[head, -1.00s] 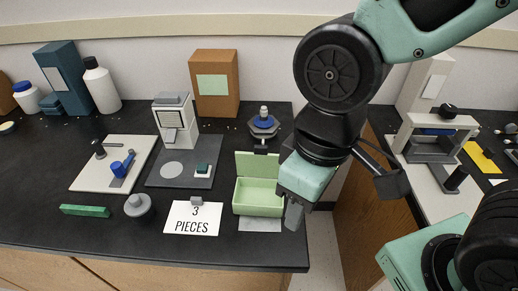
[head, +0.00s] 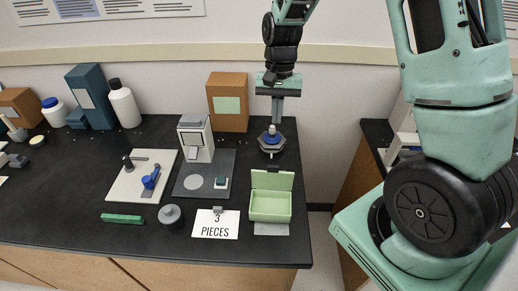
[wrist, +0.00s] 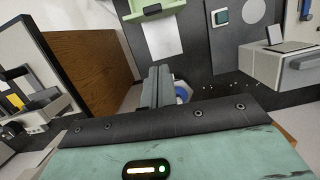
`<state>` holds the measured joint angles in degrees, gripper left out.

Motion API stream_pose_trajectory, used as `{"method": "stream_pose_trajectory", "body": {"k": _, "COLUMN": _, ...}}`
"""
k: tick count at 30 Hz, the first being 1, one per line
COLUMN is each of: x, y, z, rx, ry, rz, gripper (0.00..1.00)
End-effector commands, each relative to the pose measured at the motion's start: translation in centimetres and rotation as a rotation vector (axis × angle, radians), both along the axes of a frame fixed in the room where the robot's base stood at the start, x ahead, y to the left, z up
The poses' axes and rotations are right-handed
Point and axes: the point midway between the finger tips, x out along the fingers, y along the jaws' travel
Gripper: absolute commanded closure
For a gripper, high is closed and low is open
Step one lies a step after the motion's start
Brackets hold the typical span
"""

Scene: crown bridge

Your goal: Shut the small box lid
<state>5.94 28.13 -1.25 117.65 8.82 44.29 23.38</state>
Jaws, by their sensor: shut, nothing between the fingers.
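The small light-green box (head: 270,207) sits near the front right of the dark bench. Its lid (head: 272,180) stands raised at the back, and the inside of the box is visible. Part of the green box also shows at the top edge of the wrist view (wrist: 152,11). My gripper (head: 277,121) is behind the box, pointing down, with its fingers together and empty. It is apart from the lid. The fingers also show in the wrist view (wrist: 158,88).
A blue-and-grey knobbed piece (head: 271,141) stands directly below or beside my fingers; contact is unclear. A brown box (head: 228,103) and a grey-white device (head: 195,138) stand to the left. A card reading "3 PIECES" (head: 216,226) lies left of the green box.

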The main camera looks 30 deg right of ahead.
Motion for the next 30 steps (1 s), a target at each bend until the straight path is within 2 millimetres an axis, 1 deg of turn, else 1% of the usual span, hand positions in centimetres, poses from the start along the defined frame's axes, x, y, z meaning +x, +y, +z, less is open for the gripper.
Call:
{"method": "stream_pose_trajectory", "body": {"k": 5, "x": -0.4, "y": 0.3, "z": -2.1, "rx": 0.001, "ry": 0.006, "rz": 0.001, "gripper": 1.00}}
{"method": "stream_pose_trajectory", "body": {"k": 12, "x": -1.3, "y": 0.9, "z": -6.8, "rx": 0.002, "ry": 0.007, "rz": 0.002, "gripper": 1.00}}
{"method": "stream_pose_trajectory", "body": {"k": 17, "x": -1.7, "y": 1.3, "z": -9.7, "rx": 0.002, "ry": 0.005, "rz": 0.003, "gripper": 1.00}}
{"method": "stream_pose_trajectory", "body": {"k": 18, "x": -2.3, "y": 1.8, "z": -9.4, "rx": 0.002, "ry": 0.005, "rz": 0.005, "gripper": 1.00}}
{"method": "stream_pose_trajectory", "body": {"k": 21, "x": -3.5, "y": 2.6, "z": -9.4, "rx": 0.001, "ry": 0.003, "rz": 0.005, "gripper": 1.00}}
{"method": "stream_pose_trajectory", "body": {"k": 24, "x": -4.2, "y": 3.3, "z": -9.6, "rx": 0.002, "ry": 0.003, "rz": 0.004, "gripper": 1.00}}
{"method": "stream_pose_trajectory", "body": {"k": 30, "x": -4.8, "y": 3.7, "z": -9.8, "rx": 0.001, "ry": 0.000, "rz": 0.004, "gripper": 1.00}}
